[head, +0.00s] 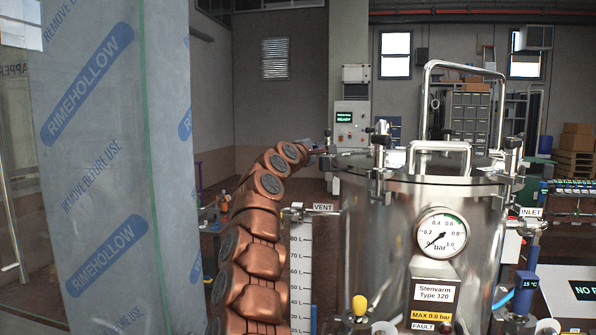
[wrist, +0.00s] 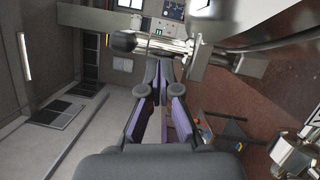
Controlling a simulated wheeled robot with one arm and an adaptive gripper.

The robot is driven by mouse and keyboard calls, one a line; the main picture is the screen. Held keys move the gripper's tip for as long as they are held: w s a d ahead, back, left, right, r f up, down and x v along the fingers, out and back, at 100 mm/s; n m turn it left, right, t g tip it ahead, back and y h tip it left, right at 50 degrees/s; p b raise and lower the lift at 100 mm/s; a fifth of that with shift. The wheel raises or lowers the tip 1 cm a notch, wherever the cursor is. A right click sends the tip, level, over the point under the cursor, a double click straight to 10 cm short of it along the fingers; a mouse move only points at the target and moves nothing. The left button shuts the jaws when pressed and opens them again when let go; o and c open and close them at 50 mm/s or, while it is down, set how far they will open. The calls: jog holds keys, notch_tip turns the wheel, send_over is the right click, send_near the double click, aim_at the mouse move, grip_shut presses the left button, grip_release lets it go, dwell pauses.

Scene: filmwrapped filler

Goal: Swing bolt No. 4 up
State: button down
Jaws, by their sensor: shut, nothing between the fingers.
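The steel vessel (head: 375,235) stands right of centre in the head view, with swing bolts around its lid rim. A front-left bolt (head: 381,140) and a right bolt (head: 513,145) stand upright. My gripper (head: 318,150) is small at the lid's left edge. In the wrist view my gripper (wrist: 160,65) is shut and empty. Its fingertips are close to the shaft of a bolt (wrist: 165,46) with a black ball knob (wrist: 123,41). Contact is unclear. No bolt number is readable.
A pressure gauge (head: 441,234) and a tall lid handle (head: 428,95) are on the vessel. A vent pipe (head: 296,213) sticks out to its left. A film-wrapped panel (head: 100,170) fills the left side. Open floor (wrist: 270,85) shows beside the vessel in the wrist view.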

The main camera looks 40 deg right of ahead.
jog(key=v, duration=1.1)
jog(key=shift+a, duration=0.4)
dwell(0.6)
